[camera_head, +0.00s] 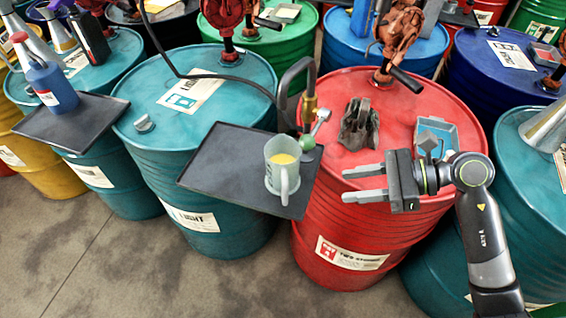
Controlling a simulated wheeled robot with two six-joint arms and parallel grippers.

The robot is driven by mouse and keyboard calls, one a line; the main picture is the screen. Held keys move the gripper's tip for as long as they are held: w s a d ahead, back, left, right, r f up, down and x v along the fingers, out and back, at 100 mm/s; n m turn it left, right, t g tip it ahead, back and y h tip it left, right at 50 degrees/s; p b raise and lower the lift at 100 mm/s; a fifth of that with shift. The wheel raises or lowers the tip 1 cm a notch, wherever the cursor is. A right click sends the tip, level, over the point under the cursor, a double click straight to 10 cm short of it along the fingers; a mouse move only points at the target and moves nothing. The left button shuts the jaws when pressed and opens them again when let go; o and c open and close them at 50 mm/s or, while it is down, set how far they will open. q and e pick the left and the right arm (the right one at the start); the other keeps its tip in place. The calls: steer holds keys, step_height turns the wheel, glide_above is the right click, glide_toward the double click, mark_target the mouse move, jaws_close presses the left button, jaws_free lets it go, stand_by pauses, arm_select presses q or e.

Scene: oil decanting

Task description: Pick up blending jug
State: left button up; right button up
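The blending jug (281,168) is a pale, cloudy cup with yellow liquid inside. It stands upright on a dark tray (222,172) in the middle of the view, with its handle towards me. My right gripper (356,184) is to the right of the jug, in front of the red drum. Its two fingers point left towards the jug and are spread apart with nothing between them. A clear gap lies between the fingertips and the jug. My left gripper does not show.
A green-ended tap (306,142) and curved spout (290,85) stand just behind the jug. The red drum (330,225) carries a dark crumpled item (358,125) and a blue tray (438,133). A blue bottle (50,85) stands on another dark tray (75,128) at left. The tray's left half is clear.

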steer(key=p, duration=0.3)
glide_toward(285, 193)
steer(key=w+a+f, duration=0.1)
steer(key=a+f, duration=0.2)
steer(key=a, duration=0.1)
steer(key=shift+w+a+f, duration=0.25)
steer(key=shift+a+f, duration=0.05)
steer(key=shift+a, duration=0.15)
steer(key=p+x, duration=0.2)
steer(key=x, duration=0.2)
steer(key=shift+s+r, duration=0.1)
steer(key=shift+a+f, duration=0.25)
steer(key=shift+a, duration=0.05)
steer(key=shift+d, duration=0.1)
jaws_close()
